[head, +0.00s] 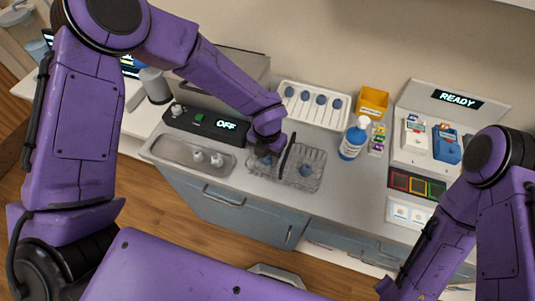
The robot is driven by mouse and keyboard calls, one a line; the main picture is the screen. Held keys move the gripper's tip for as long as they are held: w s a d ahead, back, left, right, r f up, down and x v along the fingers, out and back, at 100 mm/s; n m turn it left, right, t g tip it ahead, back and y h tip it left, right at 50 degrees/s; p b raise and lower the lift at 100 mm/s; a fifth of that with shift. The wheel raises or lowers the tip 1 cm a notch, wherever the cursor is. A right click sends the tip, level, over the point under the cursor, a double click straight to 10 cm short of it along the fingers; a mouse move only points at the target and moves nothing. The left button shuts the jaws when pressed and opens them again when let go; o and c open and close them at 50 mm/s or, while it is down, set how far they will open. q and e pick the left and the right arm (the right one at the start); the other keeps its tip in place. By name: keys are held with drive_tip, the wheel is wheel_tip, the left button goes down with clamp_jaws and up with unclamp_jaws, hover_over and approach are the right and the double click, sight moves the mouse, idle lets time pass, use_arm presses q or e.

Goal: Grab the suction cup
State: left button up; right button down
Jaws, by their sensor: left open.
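Small blue-grey rounded pieces look like the suction cups. One suction cup (306,170) lies in the wire basket (314,184) on the counter. Another blue-grey piece (266,161) shows in the basket's left part, partly hidden by my gripper. Several similar pieces sit in a row in the white rack (316,95) behind. My left gripper (274,160) is open, pointing down over the left part of the basket. A dark finger stands to the left of the lone suction cup. I cannot tell whether anything is between the fingers. My right arm is at the right; its gripper is out of view.
A sink (181,153) with small white pieces lies left of the basket. A black box (200,123) reading OFF stands behind it. A blue bottle (354,139) stands to the right, near a yellow bin (372,101). A panel reading READY (457,99) stands farther right.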

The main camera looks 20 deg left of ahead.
use_arm(q)
drive_tip(key=shift+f, duration=0.15)
drive_tip(key=c, duration=0.8)
